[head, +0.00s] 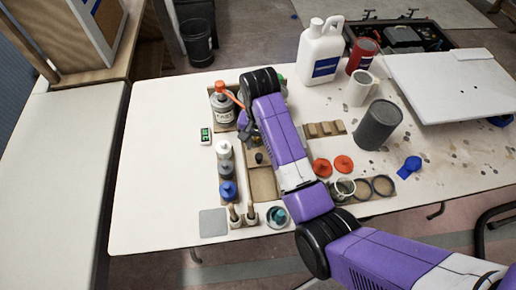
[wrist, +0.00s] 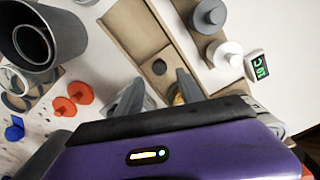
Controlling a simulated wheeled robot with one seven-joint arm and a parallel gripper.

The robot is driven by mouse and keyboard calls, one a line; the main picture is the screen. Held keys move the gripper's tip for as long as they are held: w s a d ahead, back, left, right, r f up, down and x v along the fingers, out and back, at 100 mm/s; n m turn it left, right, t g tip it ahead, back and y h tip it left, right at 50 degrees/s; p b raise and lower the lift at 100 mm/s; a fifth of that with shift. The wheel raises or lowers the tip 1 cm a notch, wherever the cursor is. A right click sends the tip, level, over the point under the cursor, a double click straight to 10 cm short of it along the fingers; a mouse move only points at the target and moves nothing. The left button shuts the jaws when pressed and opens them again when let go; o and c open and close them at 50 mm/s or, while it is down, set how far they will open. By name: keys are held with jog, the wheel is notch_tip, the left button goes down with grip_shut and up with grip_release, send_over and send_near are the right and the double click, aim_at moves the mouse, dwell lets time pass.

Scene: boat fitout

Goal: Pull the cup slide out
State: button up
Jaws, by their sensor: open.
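The cup slide appears to be the flat wooden piece (head: 262,183) in a narrow wooden frame on the white table; I cannot be sure of its name. A small dark knob (head: 259,158) stands on it. In the wrist view the wooden slide (wrist: 128,28) runs up from the gripper, with the round dark knob (wrist: 159,67) on it. My gripper (wrist: 157,92) is open, its two fingers apart and empty, just short of the knob in that view. In the head view my purple arm hides much of the frame's right side and the gripper is mostly covered.
Bottles with white, grey and blue caps (head: 227,190) stand left of the frame. A solvent can (head: 222,110) stands behind it. The table's left part is clear.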

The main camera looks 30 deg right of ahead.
aim_at(259, 155)
jog(key=shift+f, duration=3.6)
grip_shut()
